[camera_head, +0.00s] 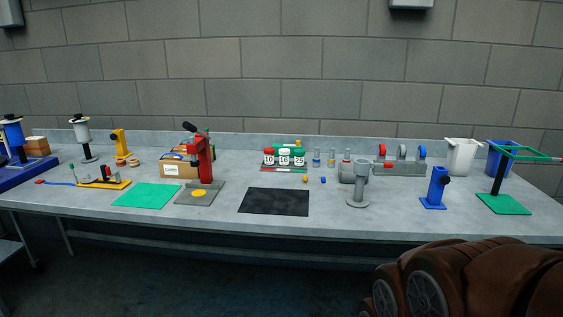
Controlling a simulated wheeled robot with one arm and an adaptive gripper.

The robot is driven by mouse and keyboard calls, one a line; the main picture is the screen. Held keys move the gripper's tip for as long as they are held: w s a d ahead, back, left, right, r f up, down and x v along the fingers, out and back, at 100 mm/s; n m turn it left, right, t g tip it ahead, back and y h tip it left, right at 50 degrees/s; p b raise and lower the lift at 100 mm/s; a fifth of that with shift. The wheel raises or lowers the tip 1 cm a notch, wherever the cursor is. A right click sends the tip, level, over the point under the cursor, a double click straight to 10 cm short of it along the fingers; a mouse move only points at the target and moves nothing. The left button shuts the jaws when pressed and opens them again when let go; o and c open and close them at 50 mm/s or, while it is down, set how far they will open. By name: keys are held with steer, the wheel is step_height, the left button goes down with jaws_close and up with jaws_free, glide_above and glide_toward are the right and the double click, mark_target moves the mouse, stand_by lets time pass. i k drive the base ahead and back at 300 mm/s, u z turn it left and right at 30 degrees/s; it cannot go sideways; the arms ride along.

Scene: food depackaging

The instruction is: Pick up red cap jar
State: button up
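Several small white jars with dark number labels stand close together in a row at the back middle of the grey workbench (340,218). The leftmost jar (268,158) has a red cap and stands upright. Just right of it are a middle jar (284,158) and a right jar (299,159); their cap colours are hard to tell at this size, with green and red showing around them. The jars stand at a low rack (284,169) with a red strip in front. My gripper is not in view.
A red press (205,160) stands left of the jars. A black mat (274,202) lies in front of them. Right are a grey stand (358,185), a blue stand (436,187) and a white bin (461,156). A green mat (147,195) lies left.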

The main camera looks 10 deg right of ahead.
mark_target(269, 160)
steer(key=u, duration=0.3)
steer(key=i, duration=1.7)
steer(key=u, duration=0.45)
